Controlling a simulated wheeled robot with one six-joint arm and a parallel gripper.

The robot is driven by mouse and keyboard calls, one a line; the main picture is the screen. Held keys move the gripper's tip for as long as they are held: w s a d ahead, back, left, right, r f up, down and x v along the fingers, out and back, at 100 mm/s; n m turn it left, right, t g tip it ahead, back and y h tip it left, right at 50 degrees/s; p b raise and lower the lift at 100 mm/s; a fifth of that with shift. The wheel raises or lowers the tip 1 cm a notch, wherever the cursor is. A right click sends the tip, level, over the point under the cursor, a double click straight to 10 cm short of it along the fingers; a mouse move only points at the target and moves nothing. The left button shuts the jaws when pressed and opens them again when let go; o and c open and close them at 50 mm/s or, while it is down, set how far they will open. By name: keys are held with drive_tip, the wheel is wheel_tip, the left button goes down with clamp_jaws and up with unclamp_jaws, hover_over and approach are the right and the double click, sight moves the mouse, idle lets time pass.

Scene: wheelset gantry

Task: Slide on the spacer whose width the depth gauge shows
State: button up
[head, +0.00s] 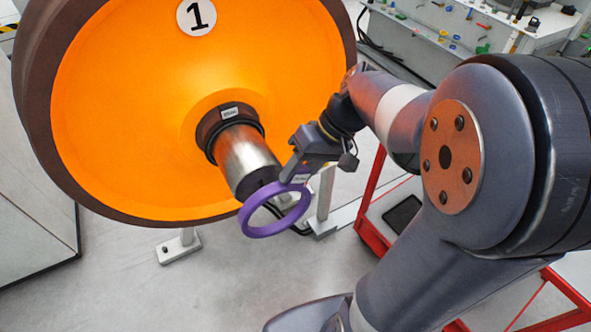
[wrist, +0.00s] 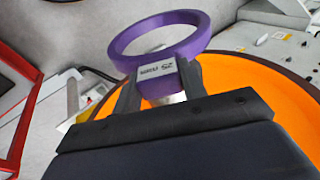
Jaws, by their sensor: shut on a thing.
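A purple ring spacer (head: 272,223) is held at its rim by my gripper (head: 298,176), just off the free end of the steel axle stub (head: 246,160). The ring is apart from the axle or only overlaps it in the picture; I cannot tell which. In the wrist view the purple spacer (wrist: 160,38) has a white label that seems to read 25 mm, between the two fingers of my gripper (wrist: 160,90). The axle carries a dark collar with a small label (head: 230,112) next to the orange wheel (head: 130,110). No depth gauge is clearly visible.
The wheel bears a white disc marked 1 (head: 197,16). A red-framed cart (head: 372,232) stands right of the axle, partly behind my arm. A workbench (head: 470,30) with small coloured items is at the back right. A metal floor bracket (head: 179,246) stands below the wheel.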

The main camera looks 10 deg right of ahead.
drive_tip(key=shift+w+a, duration=0.25)
drive_tip(key=shift+w, duration=0.7)
drive_tip(key=shift+w+a, duration=0.3)
drive_tip(key=shift+w, duration=0.6)
drive_tip(key=shift+w+a, duration=0.25)
drive_tip(key=shift+w, duration=0.7)
drive_tip(key=shift+w, duration=0.1)
drive_tip(key=shift+w+a, duration=0.15)
drive_tip(key=shift+w, duration=0.15)
drive_tip(key=shift+w+a+p, duration=0.2)
drive_tip(key=shift+w+p, duration=0.15)
drive_tip(key=shift+w, duration=0.5)
drive_tip(key=shift+w+a+p, duration=0.5)
drive_tip(key=shift+w, duration=1.15)
drive_tip(key=shift+w+a+p, duration=0.45)
drive_tip(key=shift+w+p, duration=0.1)
drive_tip(key=shift+w, duration=1.15)
drive_tip(key=shift+w+a+p, duration=0.5)
drive_tip(key=shift+w, duration=1.15)
